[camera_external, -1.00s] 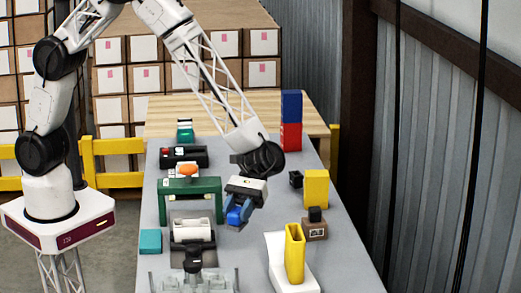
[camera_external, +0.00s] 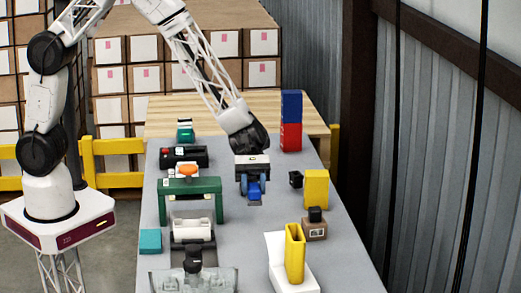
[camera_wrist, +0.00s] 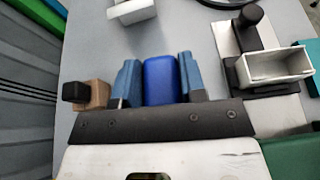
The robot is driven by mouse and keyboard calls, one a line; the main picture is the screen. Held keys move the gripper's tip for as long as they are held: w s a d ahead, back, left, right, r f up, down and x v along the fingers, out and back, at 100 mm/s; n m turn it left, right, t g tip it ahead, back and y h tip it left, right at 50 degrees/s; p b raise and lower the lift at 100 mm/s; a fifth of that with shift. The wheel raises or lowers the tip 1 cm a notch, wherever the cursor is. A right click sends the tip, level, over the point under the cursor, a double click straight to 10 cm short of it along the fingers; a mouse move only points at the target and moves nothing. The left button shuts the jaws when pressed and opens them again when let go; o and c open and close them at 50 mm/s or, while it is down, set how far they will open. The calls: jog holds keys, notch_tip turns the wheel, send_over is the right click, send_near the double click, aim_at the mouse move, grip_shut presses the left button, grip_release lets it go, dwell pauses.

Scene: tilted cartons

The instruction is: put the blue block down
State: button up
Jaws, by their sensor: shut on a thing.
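The blue block (camera_external: 255,190) is between the two fingers of my gripper (camera_external: 253,187), in the middle of the grey table. In the wrist view the blue block (camera_wrist: 160,80) sits snugly between the blue-grey fingertips of my gripper (camera_wrist: 157,82). The gripper is shut on it and points down. I cannot tell whether the block's underside touches the table.
A green bridge (camera_external: 190,186) stands to the left. A tall blue box (camera_external: 291,104) on a red box (camera_external: 291,137), a yellow block (camera_external: 316,188) and a brown carton (camera_external: 314,230) stand to the right. A yellow holder (camera_external: 294,252) is nearer. Bare table (camera_external: 245,235) lies in front.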

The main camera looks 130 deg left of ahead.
jog(key=shift+s+a+y, duration=0.25)
jog(key=shift+a+y, duration=0.05)
jog(key=shift+a, duration=0.1)
jog(key=shift+f, duration=3.15)
jog(key=shift+f, duration=0.1)
jog(key=shift+f, duration=1.75)
jog(key=shift+f, duration=0.1)
jog(key=o, duration=1)
jog(key=shift+c, duration=0.2)
